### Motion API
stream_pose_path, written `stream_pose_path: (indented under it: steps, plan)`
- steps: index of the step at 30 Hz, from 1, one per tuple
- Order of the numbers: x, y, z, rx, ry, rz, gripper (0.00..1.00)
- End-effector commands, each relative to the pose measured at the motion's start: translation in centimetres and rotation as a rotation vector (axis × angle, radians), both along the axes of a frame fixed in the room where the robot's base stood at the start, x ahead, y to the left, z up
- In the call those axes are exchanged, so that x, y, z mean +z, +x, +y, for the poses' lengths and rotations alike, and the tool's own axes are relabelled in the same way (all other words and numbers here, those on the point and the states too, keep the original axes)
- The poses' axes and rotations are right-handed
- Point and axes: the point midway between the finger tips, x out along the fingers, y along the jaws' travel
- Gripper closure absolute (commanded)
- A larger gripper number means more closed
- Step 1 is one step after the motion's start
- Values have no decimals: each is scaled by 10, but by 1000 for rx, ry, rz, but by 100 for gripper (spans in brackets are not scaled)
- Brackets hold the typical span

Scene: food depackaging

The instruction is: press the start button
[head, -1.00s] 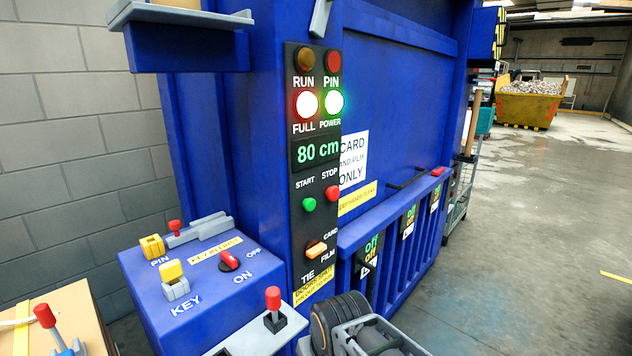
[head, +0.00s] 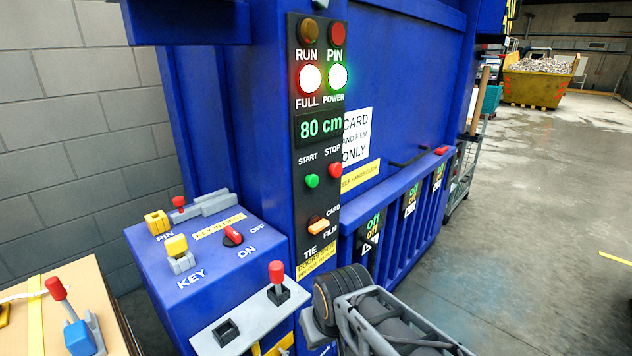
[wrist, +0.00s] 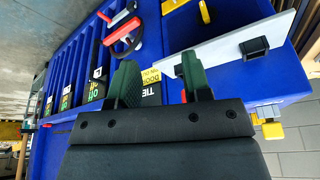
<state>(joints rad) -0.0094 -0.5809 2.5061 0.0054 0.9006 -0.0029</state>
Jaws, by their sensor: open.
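The green start button (head: 312,181) sits on the black control panel (head: 300,225) of the blue machine, under the label START. The red stop button (head: 335,170) is beside it on the right. In the wrist view, my gripper (wrist: 161,82) is open and empty, its two dark green fingers apart. The lower end of the panel, with part of the word TIE (wrist: 149,93), shows between and beyond the fingers. The start button cannot be made out in the wrist view. My gripper's fingers do not show in the head view.
The panel display (head: 320,127) reads 80 cm, and the FULL and POWER lamps are lit. An orange card/film switch (head: 318,224) is below. A blue key box (head: 190,285) and a grey shelf with a red-topped lever (head: 277,277) jut out at left. Open floor lies right.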

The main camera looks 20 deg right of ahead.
Motion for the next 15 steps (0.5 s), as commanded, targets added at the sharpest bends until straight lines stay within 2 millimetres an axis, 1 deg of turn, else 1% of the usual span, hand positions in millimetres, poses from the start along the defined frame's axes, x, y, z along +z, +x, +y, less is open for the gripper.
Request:
stream_pose_path:
  steps: [5, 6, 15]
  plan:
    - [0, 0, 0, 0, 0, 0, 55]
    - [0, 0, 0, 0, 0, 0, 57]
    - [0, 0, 0, 0, 0, 0, 86]
